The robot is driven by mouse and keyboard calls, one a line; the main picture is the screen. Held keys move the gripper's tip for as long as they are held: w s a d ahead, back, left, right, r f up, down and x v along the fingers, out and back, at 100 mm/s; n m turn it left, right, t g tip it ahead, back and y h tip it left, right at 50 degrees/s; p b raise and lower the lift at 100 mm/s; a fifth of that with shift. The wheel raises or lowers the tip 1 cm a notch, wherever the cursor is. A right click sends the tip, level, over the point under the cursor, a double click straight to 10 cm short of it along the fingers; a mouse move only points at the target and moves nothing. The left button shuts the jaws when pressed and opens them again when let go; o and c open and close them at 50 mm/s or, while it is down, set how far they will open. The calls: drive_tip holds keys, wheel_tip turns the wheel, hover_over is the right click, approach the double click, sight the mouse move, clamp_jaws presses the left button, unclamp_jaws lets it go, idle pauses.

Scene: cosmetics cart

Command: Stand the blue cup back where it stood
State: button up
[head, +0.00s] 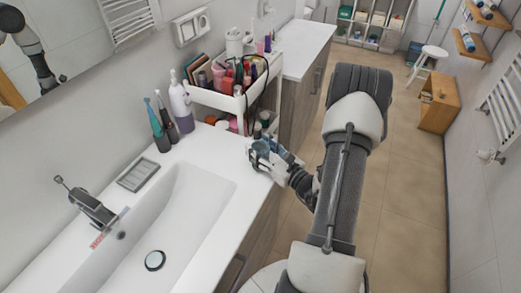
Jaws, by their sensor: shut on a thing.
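My gripper (268,155) is at the right front edge of the white washbasin counter, just in front of the cosmetics cart. It is shut on a small bluish thing, which looks like the blue cup (283,152). The gripper and arm hide much of the cup, so its tilt is unclear. I cannot tell whether the cup touches the counter.
The white cosmetics cart (213,97), full of bottles and tubes, stands behind the gripper. Electric toothbrushes (157,128) and a purple-white bottle (181,108) stand at the back of the counter. The sink (165,215) has a faucet (95,207) and a soap dish (138,175) beside it.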

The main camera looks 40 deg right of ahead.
drive_tip(key=shift+r, duration=0.1)
drive_tip(key=o, duration=1.6)
drive_tip(key=shift+c, duration=0.2)
drive_tip(key=shift+s, duration=0.3)
drive_tip(key=s+p, duration=0.1)
drive_tip(key=s, duration=1)
drive_tip(key=shift+s+p, duration=0.25)
drive_tip(key=shift+p, duration=0.15)
